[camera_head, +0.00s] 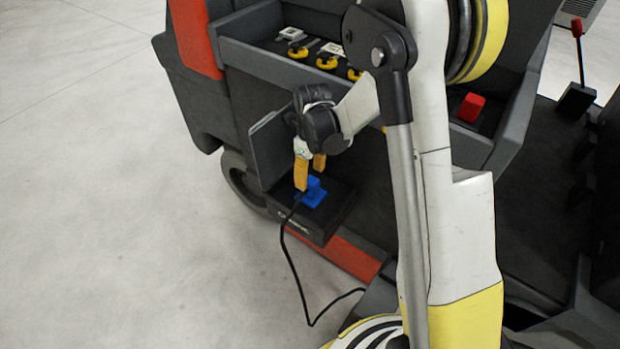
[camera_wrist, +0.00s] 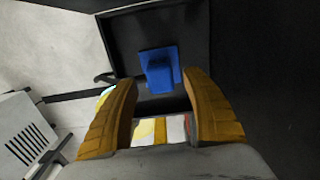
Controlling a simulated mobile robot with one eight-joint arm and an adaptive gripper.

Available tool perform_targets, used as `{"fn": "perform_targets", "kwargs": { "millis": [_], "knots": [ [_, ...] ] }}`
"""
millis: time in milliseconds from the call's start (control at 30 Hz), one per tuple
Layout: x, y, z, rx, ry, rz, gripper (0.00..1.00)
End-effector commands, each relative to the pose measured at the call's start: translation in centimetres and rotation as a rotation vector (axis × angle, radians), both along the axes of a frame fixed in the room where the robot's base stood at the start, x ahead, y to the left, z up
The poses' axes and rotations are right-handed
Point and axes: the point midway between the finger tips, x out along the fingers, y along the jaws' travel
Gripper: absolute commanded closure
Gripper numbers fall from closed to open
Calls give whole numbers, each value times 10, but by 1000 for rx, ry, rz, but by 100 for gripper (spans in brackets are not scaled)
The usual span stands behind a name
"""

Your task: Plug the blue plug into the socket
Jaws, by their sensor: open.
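The blue plug (camera_head: 313,192) is a small block with a wider flat part. It rests on a black tray (camera_head: 327,222) low on the side of the dark machine. A black cable (camera_head: 290,262) runs from beside it down to the floor. My gripper (camera_head: 310,173) points down just above the plug, its two orange-yellow fingers apart. In the wrist view the plug (camera_wrist: 160,68) shows beyond and between the open fingertips (camera_wrist: 162,80), with nothing held. I cannot make out the socket for certain in either view.
A dark upright panel (camera_head: 268,150) stands close to the left of my gripper. Above is a console shelf (camera_head: 245,58) with several yellow knobs (camera_head: 327,62). A red button (camera_head: 471,107) and a red-topped lever (camera_head: 577,28) are at right. The pale floor (camera_head: 100,230) at left is clear.

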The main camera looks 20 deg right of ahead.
Motion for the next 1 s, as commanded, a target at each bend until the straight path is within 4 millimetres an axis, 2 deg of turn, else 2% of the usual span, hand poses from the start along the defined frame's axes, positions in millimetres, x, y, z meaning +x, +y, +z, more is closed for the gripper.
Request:
{"fn": "perform_targets", "kwargs": {
  "millis": [200,433,633,1000],
  "knots": [
    [-1,-1,48,0,0,0,43],
    [-1,-2,87,0,0,0,43],
    [-1,-2,99,0,0,0,43],
    [-1,-2,99,0,0,0,43]
  ]
}}
